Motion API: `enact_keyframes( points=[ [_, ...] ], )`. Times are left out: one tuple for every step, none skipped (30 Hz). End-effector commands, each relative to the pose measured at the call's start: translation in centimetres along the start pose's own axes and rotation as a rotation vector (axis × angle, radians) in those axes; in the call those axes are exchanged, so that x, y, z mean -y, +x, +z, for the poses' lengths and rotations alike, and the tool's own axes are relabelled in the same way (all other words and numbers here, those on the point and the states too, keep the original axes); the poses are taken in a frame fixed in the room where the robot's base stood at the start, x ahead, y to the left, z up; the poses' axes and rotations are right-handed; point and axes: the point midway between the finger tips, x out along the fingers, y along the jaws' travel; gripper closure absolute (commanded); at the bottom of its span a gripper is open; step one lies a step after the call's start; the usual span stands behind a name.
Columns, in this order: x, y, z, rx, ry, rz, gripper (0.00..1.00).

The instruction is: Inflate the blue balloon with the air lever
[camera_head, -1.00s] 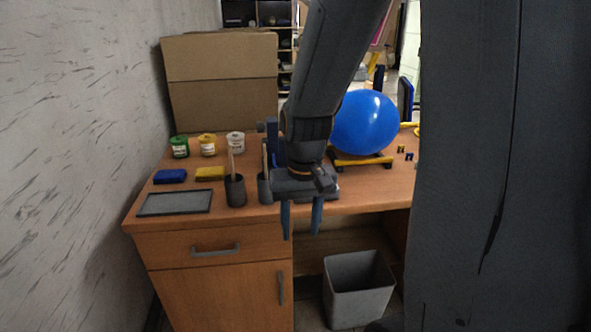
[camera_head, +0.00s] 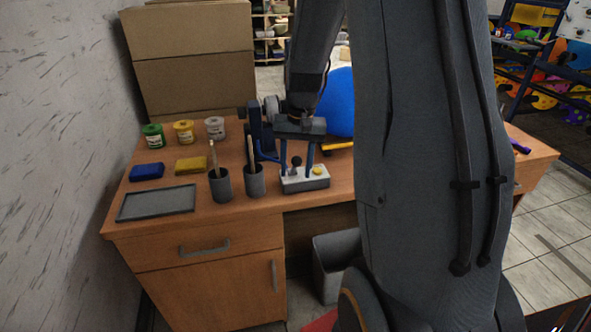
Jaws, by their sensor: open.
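The blue balloon (camera_head: 338,102) is large and round at the back of the desk. My arm hides its right part, and it sits over a yellow-edged stand (camera_head: 338,144). A small light control box (camera_head: 305,183) stands near the desk's front edge, with a black ball-topped lever (camera_head: 296,161) and a yellow knob (camera_head: 317,170).
Two dark cups (camera_head: 220,187) with brushes stand left of the box. A grey tray (camera_head: 157,203), blue and yellow sponges (camera_head: 147,171) and several paint jars (camera_head: 184,132) lie further left. A bin (camera_head: 335,262) is below the desk. Cardboard boxes (camera_head: 190,65) stand behind.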

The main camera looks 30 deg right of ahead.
Motion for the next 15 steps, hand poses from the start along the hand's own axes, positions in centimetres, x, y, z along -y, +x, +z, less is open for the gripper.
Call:
enact_keyframes(
  points=[
    [0.0, 0.6, 0.1, 0.003, 0.0, 0.001, 0.57],
    [-0.1, 0.8, 0.1, 0.003, 0.0, 0.001, 0.57],
    [-0.1, 1.1, 0.0, 0.001, 0.0, 0.001, 0.57],
    [-0.1, 1.3, 0.0, 0.001, 0.0, 0.001, 0.57],
    [-0.1, 1.5, 0.0, 0.001, 0.0, 0.001, 0.57],
    [-0.1, 1.7, 0.0, 0.001, 0.001, 0.001, 0.57],
    [-0.1, 1.8, 0.0, 0.001, 0.001, 0.001, 0.57],
    [-0.1, 1.9, 0.0, 0.001, 0.001, 0.001, 0.57],
    [-0.1, 1.9, 0.0, 0.0, 0.001, 0.001, 0.57],
    [-0.1, 1.9, 0.0, 0.0, 0.001, 0.0, 0.57],
    [-0.1, 1.9, 0.0, 0.0, 0.001, 0.0, 0.57],
    [-0.1, 1.9, 0.0, 0.0, 0.001, 0.0, 0.57],
    [-0.1, 1.9, 0.0, 0.0, 0.002, 0.0, 0.57],
    [-0.1, 1.9, 0.0, 0.0, 0.002, 0.0, 0.57],
    [-0.1, 1.9, 0.0, 0.0, 0.002, 0.0, 0.57]
  ],
)
